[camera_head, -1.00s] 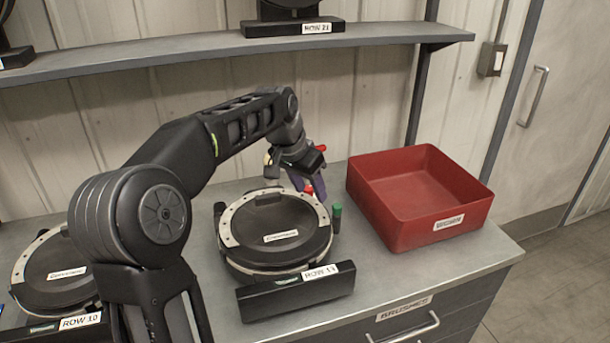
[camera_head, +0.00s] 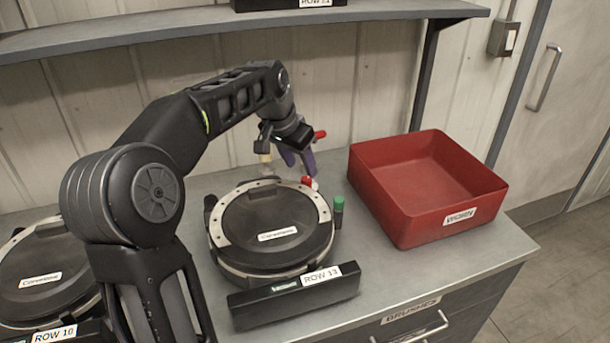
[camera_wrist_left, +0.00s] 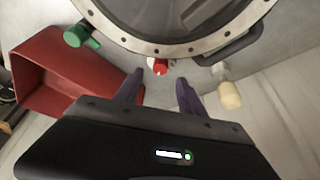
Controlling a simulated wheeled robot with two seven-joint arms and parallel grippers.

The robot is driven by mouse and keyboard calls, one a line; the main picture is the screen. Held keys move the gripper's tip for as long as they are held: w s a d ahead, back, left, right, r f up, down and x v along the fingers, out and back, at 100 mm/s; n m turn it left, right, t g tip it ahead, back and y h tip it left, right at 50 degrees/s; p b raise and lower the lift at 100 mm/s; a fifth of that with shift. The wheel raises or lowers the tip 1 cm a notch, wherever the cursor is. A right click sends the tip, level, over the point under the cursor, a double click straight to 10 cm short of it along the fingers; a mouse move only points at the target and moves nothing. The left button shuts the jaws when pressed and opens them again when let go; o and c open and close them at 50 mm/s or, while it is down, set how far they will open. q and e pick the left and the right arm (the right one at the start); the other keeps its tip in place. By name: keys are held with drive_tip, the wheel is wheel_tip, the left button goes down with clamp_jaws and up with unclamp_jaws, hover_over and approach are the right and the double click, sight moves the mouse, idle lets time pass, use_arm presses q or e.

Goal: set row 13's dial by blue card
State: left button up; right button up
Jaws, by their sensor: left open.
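The row 13 meter (camera_head: 270,228) is a round black unit with a pale, holed ring, behind a black bar labelled ROW 13 (camera_head: 322,276). A red-and-white knob (camera_head: 310,183) sits at its back right rim; in the left wrist view the red knob (camera_wrist_left: 158,66) lies ahead, between the fingers. My left gripper (camera_head: 297,165) is above and behind that rim, its purple fingers pointing down. In the left wrist view my left gripper (camera_wrist_left: 159,92) is open and empty, apart from the knob. No blue card is seen. My right gripper is out of view.
A red bin (camera_head: 420,195) stands right of the meter. A cream-tipped peg (camera_wrist_left: 229,93) is beside the rim. The row 10 meter (camera_head: 45,275) is at left, partly behind my arm. A shelf (camera_head: 230,24) runs above.

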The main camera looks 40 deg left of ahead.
sight(306, 179)
use_arm(q)
drive_tip(key=x, duration=0.5)
drive_tip(key=shift+f, duration=0.25)
clamp_jaws()
idle(0.4)
